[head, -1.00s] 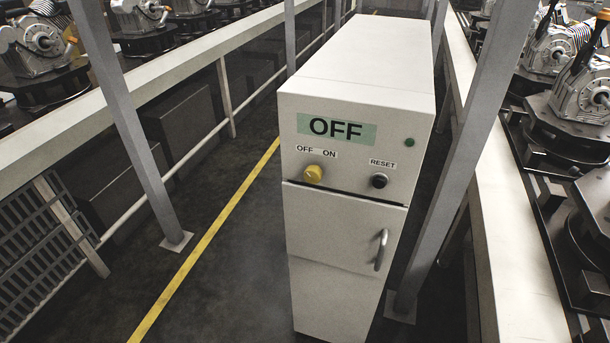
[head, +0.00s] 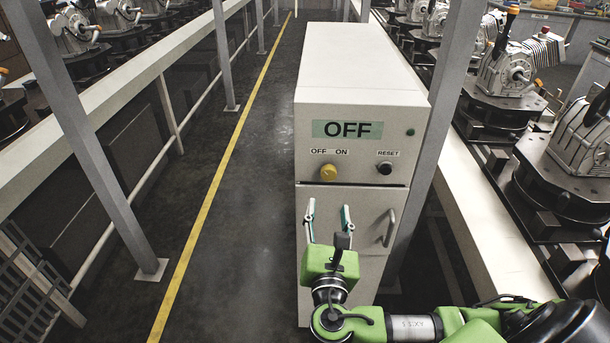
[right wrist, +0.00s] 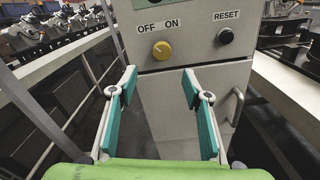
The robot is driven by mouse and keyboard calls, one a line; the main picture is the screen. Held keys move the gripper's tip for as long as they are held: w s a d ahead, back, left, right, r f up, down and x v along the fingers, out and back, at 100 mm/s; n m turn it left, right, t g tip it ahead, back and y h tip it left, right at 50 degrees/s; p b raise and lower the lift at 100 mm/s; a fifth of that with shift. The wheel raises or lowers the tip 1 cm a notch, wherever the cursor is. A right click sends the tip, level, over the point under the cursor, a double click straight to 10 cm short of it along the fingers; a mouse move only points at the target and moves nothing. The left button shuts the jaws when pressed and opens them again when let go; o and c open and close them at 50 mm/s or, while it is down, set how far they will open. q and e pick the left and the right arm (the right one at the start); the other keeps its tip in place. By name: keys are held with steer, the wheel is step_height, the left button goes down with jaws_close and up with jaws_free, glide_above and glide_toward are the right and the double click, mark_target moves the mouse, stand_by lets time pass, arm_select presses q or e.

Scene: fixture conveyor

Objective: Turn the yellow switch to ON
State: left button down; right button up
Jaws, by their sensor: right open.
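The yellow switch (head: 329,172) is a round knob on the front of a white cabinet (head: 364,97), under the labels OFF and ON. It also shows in the right wrist view (right wrist: 161,49). The display (head: 347,129) above it reads OFF. My right gripper (head: 329,216) is open and empty, in front of the cabinet and below the switch in the head view. In the right wrist view its two teal-padded fingers (right wrist: 163,88) stand apart, with the switch beyond and above the gap. My left gripper is not in view.
A black RESET button (head: 384,168) sits right of the switch, with a small green lamp (head: 410,132) above it. A door handle (head: 389,228) is lower right. A grey post stands at the cabinet's right. Conveyors with machine parts run along both sides. The floor left of the cabinet is clear.

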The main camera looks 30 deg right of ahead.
mark_target(330, 174)
steer(key=p+x, duration=0.1)
steer(key=x, duration=0.5)
steer(key=p+x, duration=0.1)
steer(key=x, duration=0.6)
steer(key=shift+s+d+r+p, duration=0.15)
steer(key=shift+s+d+p, duration=0.1)
steer(key=shift+p, duration=0.1)
steer(key=shift+w+d, duration=0.3)
steer(key=shift+w, duration=0.2)
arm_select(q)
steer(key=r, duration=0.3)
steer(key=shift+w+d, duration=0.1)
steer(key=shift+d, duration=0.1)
arm_select(e)
steer(key=c, duration=1.1)
